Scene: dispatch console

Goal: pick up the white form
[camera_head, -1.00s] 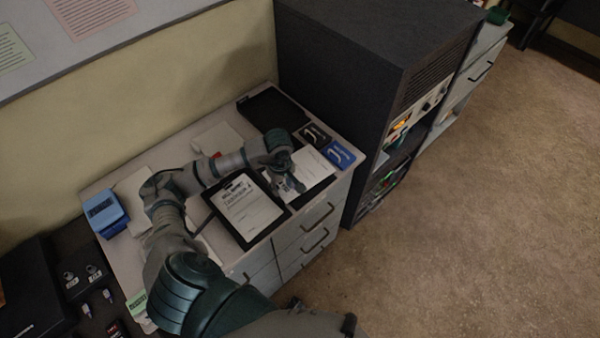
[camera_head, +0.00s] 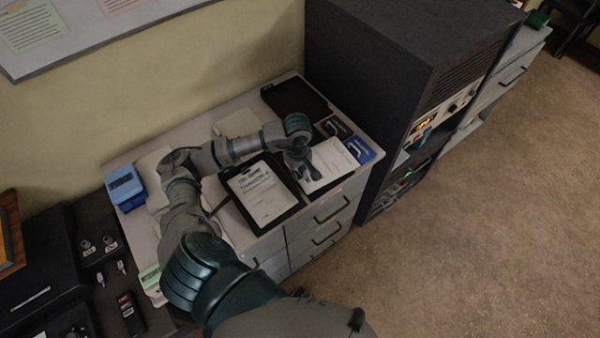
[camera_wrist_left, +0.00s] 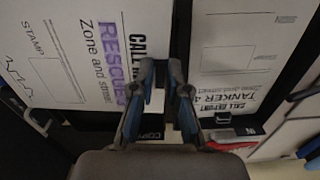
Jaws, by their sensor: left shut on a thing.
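A white form (camera_head: 331,163) lies at the right of the desk top, over a dark tray. In the left wrist view this white form (camera_wrist_left: 75,50) carries purple "RESCUE" lettering and a stamp box. My left gripper (camera_head: 303,172) is at its left edge, shut on that edge; the fingertips (camera_wrist_left: 163,72) show at the paper's side in the wrist view. I cannot tell how far the form is off the tray. A second white form (camera_head: 262,193), marked "TANKER", lies on a black clipboard to the left; it also shows in the wrist view (camera_wrist_left: 240,50). My right gripper is out of view.
A blue box (camera_head: 360,151) and a small black holder (camera_head: 334,127) stand just behind the form. A black tray (camera_head: 295,98) lies at the back. A tall dark cabinet (camera_head: 400,60) rises on the right. A blue device (camera_head: 125,187) is at the left.

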